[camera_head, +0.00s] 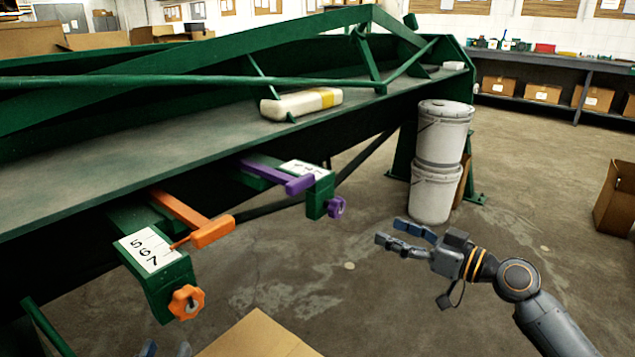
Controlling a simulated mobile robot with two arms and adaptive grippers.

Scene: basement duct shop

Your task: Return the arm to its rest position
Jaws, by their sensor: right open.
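My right gripper (403,239) is out over the concrete floor, to the right of the green machine. Its fingers are apart and nothing is between them. It touches nothing that I can see. My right arm runs from it down to the lower right corner. Only the two fingertips of my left gripper (166,349) show at the bottom edge, below the orange-knobbed stop. They are apart, with nothing seen between them. The rest of my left arm is out of view.
The green machine (110,165) fills the left, with an orange handle (212,232) and a purple handle (299,185) sticking out. Two stacked white buckets (436,190) stand behind my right gripper. A cardboard surface (258,337) lies at the bottom. Floor around my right gripper is clear.

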